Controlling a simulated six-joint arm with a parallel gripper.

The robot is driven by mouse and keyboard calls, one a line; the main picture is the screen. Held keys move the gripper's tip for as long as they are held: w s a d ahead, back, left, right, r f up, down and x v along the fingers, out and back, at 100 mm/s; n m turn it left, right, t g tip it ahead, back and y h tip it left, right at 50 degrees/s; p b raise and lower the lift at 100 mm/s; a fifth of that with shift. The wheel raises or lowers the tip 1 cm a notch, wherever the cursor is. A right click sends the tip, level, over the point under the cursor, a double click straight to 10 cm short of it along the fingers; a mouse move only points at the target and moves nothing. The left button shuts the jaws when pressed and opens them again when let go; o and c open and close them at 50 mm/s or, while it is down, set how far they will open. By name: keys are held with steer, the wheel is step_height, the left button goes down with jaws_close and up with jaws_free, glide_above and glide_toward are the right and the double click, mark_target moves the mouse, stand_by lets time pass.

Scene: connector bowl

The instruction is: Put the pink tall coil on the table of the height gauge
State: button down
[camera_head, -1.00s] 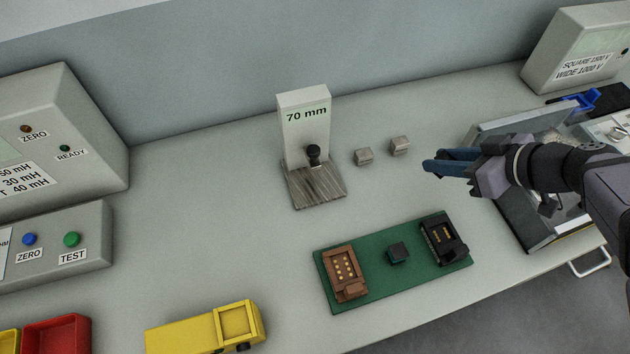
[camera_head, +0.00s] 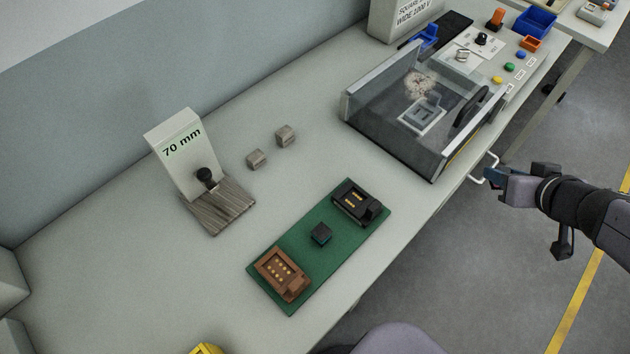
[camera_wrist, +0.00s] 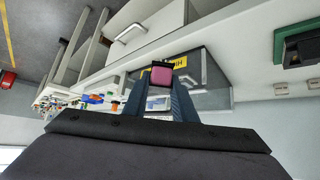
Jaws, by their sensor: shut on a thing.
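The height gauge (camera_head: 172,140) is a pale upright block marked "70 mm" at the left of the bench in the head view. Its table is a flat grey streaked plate (camera_head: 228,212) with a black knob (camera_head: 206,176) above it; nothing lies on the plate. My gripper (camera_head: 496,174) is out past the bench's front edge, right of and well away from the gauge. In the wrist view its blue fingers are shut on the pink tall coil (camera_wrist: 160,77), which has a dark end. In the head view I cannot make out the coil.
A green board (camera_head: 335,255) with a brown socket (camera_head: 282,275), a black socket (camera_head: 357,202) and a small dark block (camera_head: 321,233) lies near the front edge. Two small grey blocks (camera_head: 256,159) lie beside the gauge.

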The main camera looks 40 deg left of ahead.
mark_target(489, 182)
steer(key=s, duration=0.1)
steer(key=s+a, duration=0.1)
steer(key=s+p, duration=0.1)
steer(key=shift+a+f, duration=0.25)
steer(key=shift+f, duration=0.15)
steer(key=s+a+n+g+y+p, duration=0.3)
steer(key=s+a+n+g, duration=0.3)
steer(key=s+a, duration=1.1)
steer(key=s+a+r+n+g+p, duration=0.15)
steer(key=s+a+n, duration=0.25)
steer(key=s+a, duration=0.45)
steer(key=s+a+r+n+g+p, duration=0.1)
steer(key=s+a+n+g, duration=0.15)
steer(key=s+a, duration=0.6)
steer(key=s+a+r+m+t, duration=0.2)
steer(key=s+r+m+t, duration=0.1)
steer(key=r, duration=0.1)
steer(key=shift+s+a+r, duration=0.25)
steer(key=shift+s, duration=0.05)
steer(key=shift+r+t, duration=0.15)
steer(key=shift+t, duration=0.15)
